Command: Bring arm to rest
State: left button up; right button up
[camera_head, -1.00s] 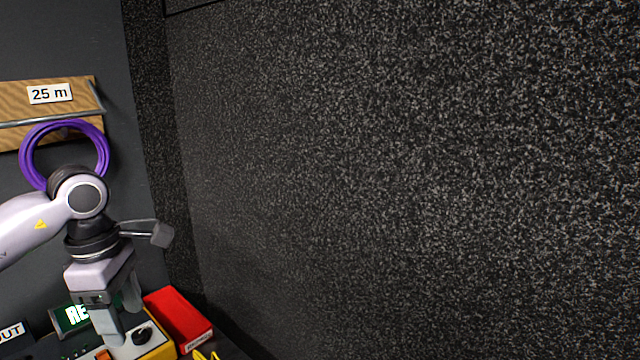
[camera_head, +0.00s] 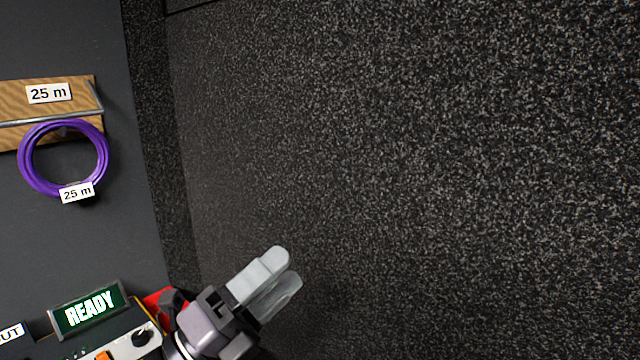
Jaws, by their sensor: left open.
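My left gripper (camera_head: 275,274) is at the bottom of the head view, left of centre. Its two pale fingers point up and to the right, and nothing shows between them. They stand in front of the dark speckled wall (camera_head: 420,170), apart from any object. My left wrist hides most of a red box (camera_head: 155,297) and part of the device beside it. My right gripper is not in view.
A panel with a lit READY display (camera_head: 90,309) and a device with a dark knob (camera_head: 138,336) are at the lower left. A purple cable coil (camera_head: 24,165) hangs from a wooden rack (camera_head: 85,88). The space before the speckled wall is clear.

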pick_arm(q)
jog(key=s+a+f+n+y, duration=0.2)
jog(key=a+f+n+y, duration=1.4)
jog(key=n, duration=0.7)
jog(key=s+a+f+n+g+y, duration=0.1)
jog(key=s+f+n+g, duration=0.35)
jog(key=s+f, duration=0.45)
jog(key=s+a+f+n+g+y, duration=0.1)
jog(key=s+f+n+g, duration=0.2)
jog(key=s+f+g, duration=0.6)
jog(key=w+d+f+t+h+b, duration=0.2)
jog(key=w+d+f+t+b, duration=0.1)
jog(key=f+t, duration=0.7)
jog(key=shift+w+m, duration=0.45)
jog(key=shift+w, duration=0.15)
jog(key=shift+d, duration=0.1)
jog(key=c, duration=0.3)
jog(key=shift+c, duration=0.2)
